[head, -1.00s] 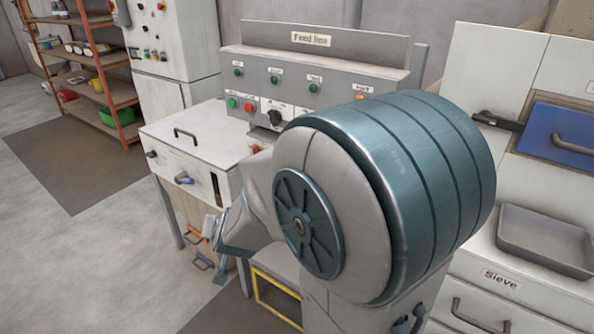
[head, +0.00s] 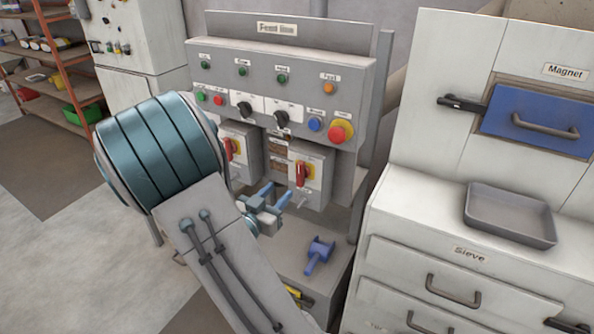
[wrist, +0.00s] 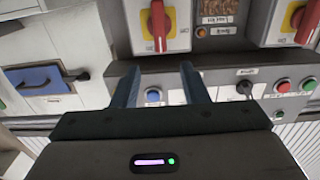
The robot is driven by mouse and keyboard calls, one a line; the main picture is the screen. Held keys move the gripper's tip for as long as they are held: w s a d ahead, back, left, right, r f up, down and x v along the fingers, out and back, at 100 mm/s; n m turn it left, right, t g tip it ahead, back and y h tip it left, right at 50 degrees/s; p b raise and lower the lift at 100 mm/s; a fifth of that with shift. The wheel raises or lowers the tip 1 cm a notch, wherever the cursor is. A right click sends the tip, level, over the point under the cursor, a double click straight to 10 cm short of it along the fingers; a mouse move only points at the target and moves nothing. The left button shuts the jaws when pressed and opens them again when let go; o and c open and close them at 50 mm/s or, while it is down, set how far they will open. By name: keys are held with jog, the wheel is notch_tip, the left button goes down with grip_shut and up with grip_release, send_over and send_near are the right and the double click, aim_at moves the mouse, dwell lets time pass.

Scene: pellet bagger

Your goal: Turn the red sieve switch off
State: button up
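Two red rotary switch handles on yellow plates sit on grey boxes under the feed line panel. The right one (head: 301,173) stands roughly upright; it shows at the upper middle of the wrist view (wrist: 158,25). The left one (head: 231,149) is partly behind my arm and shows at the wrist view's upper right (wrist: 304,20). Their labels are too small to read, so I cannot tell which is the sieve's. My gripper (head: 274,192) is in front of and below the right switch. In the wrist view its fingers (wrist: 160,68) are apart and empty, not touching the handle.
The panel above has a red emergency button (head: 340,132), a blue button (head: 314,124) and black knobs. A blue object (head: 318,255) lies on the grey surface below. The cabinet labelled Sieve (head: 470,255), with a grey tray (head: 510,218) on top, stands to the right.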

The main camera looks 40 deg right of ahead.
aim_at(299, 170)
jog(key=p+x, duration=0.1)
jog(key=x, duration=1)
jog(key=shift+p, duration=0.35)
grip_shut()
